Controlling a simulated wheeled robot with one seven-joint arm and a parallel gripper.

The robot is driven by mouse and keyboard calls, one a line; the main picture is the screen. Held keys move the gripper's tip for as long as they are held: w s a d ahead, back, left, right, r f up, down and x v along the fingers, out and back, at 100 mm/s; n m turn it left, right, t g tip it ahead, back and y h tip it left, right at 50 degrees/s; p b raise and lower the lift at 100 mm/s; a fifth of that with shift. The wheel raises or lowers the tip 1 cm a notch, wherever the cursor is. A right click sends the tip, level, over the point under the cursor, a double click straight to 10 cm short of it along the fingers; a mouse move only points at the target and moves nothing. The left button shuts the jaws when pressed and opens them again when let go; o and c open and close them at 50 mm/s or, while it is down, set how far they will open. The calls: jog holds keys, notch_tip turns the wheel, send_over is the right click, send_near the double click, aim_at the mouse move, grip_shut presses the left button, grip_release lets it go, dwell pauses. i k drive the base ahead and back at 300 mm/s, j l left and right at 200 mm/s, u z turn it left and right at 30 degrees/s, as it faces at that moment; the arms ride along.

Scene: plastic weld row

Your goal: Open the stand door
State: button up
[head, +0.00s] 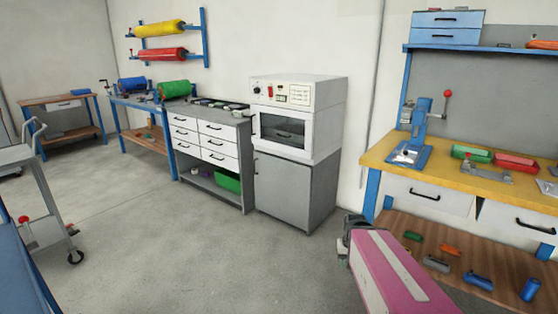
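The stand (296,195) is a grey cabinet under a white oven-like machine, right of the picture's middle. Its door faces front and looks shut, with a small dark handle (256,166) at its upper left edge. My gripper (346,236) is dark grey, at the end of my pink arm in the lower right. It appears in front of and to the right of the stand, apart from the door. Its fingers are small and partly hidden, so I cannot tell if they are open.
The white machine (318,98) has a windowed door. A drawer unit (216,128) stands left of the stand. A yellow-topped workbench (400,172) with a lower shelf is at right. A grey trolley (42,190) is at left. The floor (190,240) before the stand is clear.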

aim_at(284, 187)
jog(key=i+j+u, duration=0.1)
jog(key=i, duration=0.4)
jog(key=i+j, duration=0.25)
jog(key=i, duration=0.3)
jog(key=i+j+z, duration=0.2)
jog(key=i+j, duration=0.15)
jog(key=i, duration=0.3)
jog(key=i+j+z, duration=0.2)
jog(key=i+j, duration=0.25)
jog(key=i, duration=0.2)
